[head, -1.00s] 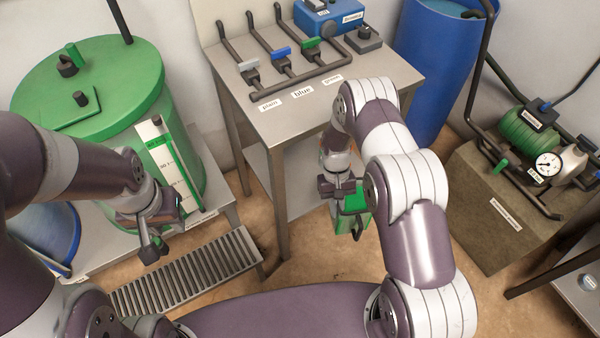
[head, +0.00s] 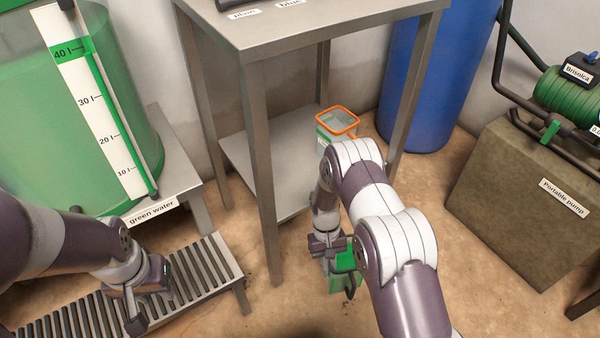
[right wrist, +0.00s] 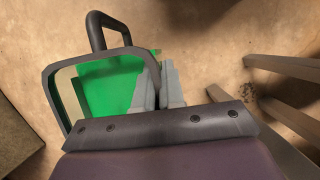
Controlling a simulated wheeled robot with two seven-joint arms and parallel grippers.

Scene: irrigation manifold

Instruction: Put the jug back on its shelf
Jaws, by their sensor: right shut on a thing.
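A jug with a dark rim, a dark loop handle and green inside is held in my right gripper (right wrist: 158,85). The jug (right wrist: 105,85) fills the left middle of the right wrist view. In the head view the green jug (head: 346,282) hangs beside my right gripper (head: 328,247), partly hidden by the arm, in front of the metal stand. The stand's lower shelf (head: 250,165) is behind it and to the left. A second, orange-rimmed jug (head: 322,137) is at that shelf's right rear. My left gripper (head: 143,295) is over the slatted step, its jaw gap unclear.
The slatted step (head: 215,265) is at lower left, below the green-water tank (head: 30,150). The stand's front leg (head: 264,200) rises close left of my right gripper. A blue barrel (head: 430,80) and the portable pump's block (head: 520,205) are at right. Floor between is clear.

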